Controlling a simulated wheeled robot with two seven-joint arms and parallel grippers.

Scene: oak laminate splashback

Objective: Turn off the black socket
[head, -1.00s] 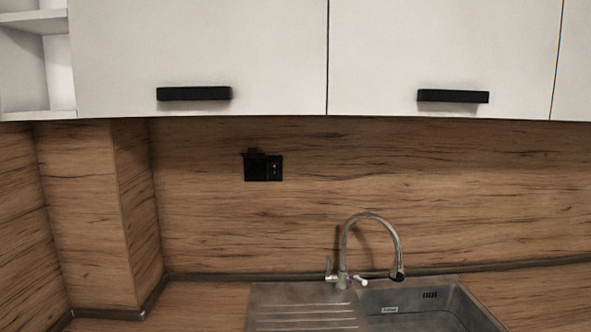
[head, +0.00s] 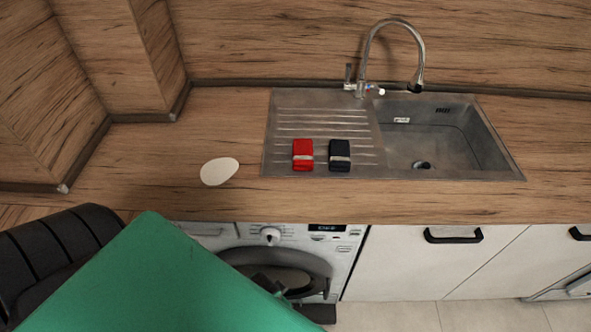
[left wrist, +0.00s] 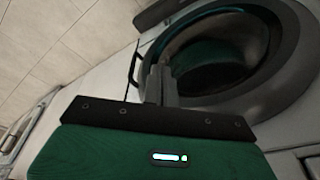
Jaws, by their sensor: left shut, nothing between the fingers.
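The black socket is in neither view now; the head view looks down at the counter and shows only the lower part of the wood splashback (head: 280,45). My left gripper (left wrist: 163,84) shows in the left wrist view. Its fingers are together with nothing between them, in front of the round washing machine door (left wrist: 285,75). In the head view my green left arm covers the lower left and hides part of the washing machine. My right gripper is in neither view.
A steel sink (head: 440,140) with a tall curved tap (head: 366,55) is set in the wood counter (head: 420,203). A red folded cloth (head: 303,150) and a dark one (head: 340,150) lie on its drainer. A white oval item (head: 219,171) lies left. A washing machine (head: 345,245) stands below.

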